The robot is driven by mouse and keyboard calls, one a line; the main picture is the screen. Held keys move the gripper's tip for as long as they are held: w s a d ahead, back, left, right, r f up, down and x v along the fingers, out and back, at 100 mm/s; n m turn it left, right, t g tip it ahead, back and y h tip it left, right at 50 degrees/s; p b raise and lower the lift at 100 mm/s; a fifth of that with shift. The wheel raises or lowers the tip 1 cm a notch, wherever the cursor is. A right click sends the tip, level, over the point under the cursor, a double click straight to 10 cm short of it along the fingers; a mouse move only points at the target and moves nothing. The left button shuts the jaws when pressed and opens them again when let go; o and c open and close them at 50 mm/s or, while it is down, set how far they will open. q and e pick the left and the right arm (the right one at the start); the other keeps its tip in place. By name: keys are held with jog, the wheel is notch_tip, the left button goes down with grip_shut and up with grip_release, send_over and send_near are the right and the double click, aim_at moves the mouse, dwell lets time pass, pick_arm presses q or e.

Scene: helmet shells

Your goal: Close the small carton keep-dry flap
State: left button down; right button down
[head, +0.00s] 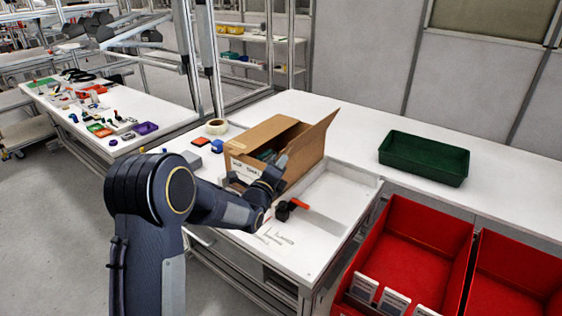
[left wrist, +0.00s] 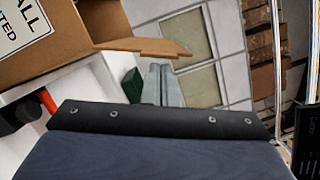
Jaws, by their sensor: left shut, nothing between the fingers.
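A small brown carton (head: 268,146) stands on the white table, with a white printed label on its near side. One flap (head: 319,135) stands up and outward on its right side, and dark contents show through the open top. In the left wrist view the carton (left wrist: 80,27) fills the upper left, with a flap (left wrist: 150,46) jutting to the right. My left gripper (head: 283,163) is at the carton's near right corner; its shut, empty fingers also show in the left wrist view (left wrist: 162,85). I cannot tell if they touch the carton. My right gripper is not in view.
A white tray (head: 338,178) lies right of the carton, with a red-handled tool (head: 298,203) near it. A green bin (head: 424,158) stands further right. Red bins (head: 415,240) are in front. A tape roll (head: 217,127) and small blocks lie left of the carton.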

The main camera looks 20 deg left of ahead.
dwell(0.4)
pick_arm(q)
jog(key=shift+a+r+n+b, duration=0.2)
jog(key=shift+n+b, duration=0.15)
jog(key=shift+n, duration=0.05)
